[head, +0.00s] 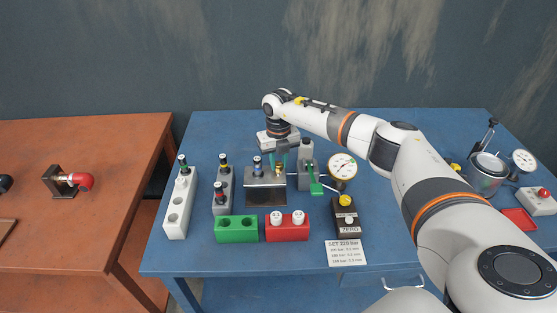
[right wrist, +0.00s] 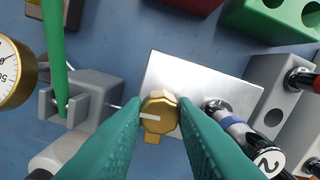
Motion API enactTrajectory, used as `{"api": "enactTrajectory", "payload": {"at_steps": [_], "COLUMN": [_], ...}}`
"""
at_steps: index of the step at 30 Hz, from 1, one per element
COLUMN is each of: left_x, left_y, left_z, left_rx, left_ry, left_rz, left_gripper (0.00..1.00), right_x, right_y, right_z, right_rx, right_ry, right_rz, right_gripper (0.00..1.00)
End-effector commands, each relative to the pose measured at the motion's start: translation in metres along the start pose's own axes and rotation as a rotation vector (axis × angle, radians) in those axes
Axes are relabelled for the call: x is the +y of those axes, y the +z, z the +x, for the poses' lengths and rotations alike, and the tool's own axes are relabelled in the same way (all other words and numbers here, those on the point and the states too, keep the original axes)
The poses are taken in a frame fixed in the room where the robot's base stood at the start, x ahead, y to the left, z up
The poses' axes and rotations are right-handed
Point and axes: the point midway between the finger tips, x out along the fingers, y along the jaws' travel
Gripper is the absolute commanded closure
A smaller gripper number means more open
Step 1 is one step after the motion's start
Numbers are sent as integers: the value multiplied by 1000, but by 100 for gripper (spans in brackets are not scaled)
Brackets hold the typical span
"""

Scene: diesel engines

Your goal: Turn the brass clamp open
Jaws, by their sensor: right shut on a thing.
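The brass clamp (right wrist: 157,112) is a small knob with a white line, at the silver metal stand (right wrist: 190,72). It also shows small in the head view (head: 279,169), partly hidden by my fingers. My right gripper (head: 281,158) reaches down onto it from above. In the right wrist view its teal fingertips (right wrist: 158,118) are shut on the two sides of the clamp. The white line points left in that view. An injector marked 2 (right wrist: 240,132) stands in the stand right beside the clamp. My left gripper is out of view.
A grey pump block with a green lever (head: 315,187) and a dial gauge (head: 342,167) stand close on the right. A grey rack (head: 222,190) and white rack (head: 178,205) are left. Green (head: 236,229) and red (head: 286,227) trays are in front.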

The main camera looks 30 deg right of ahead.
Motion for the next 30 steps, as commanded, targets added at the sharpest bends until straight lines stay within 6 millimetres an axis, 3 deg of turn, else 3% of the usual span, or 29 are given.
{"api": "enactTrajectory", "payload": {"at_steps": [9, 24, 25, 28, 30], "left_x": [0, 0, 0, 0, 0], "left_y": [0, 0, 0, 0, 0], "left_z": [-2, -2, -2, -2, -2], "left_rx": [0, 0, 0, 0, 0], "left_ry": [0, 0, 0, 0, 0], "left_rz": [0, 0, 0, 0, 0], "left_gripper": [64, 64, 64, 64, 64], "right_x": [0, 0, 0, 0, 0], "right_y": [-1, -2, -2, -1, -1], "right_z": [-2, -2, -2, -2, -2], "right_rx": [4, 5, 5, 4, 3], "right_ry": [-1, -2, -2, -1, -1], "right_rz": [109, 128, 127, 127, 126], "right_gripper": [98, 98, 74, 57, 53]}}
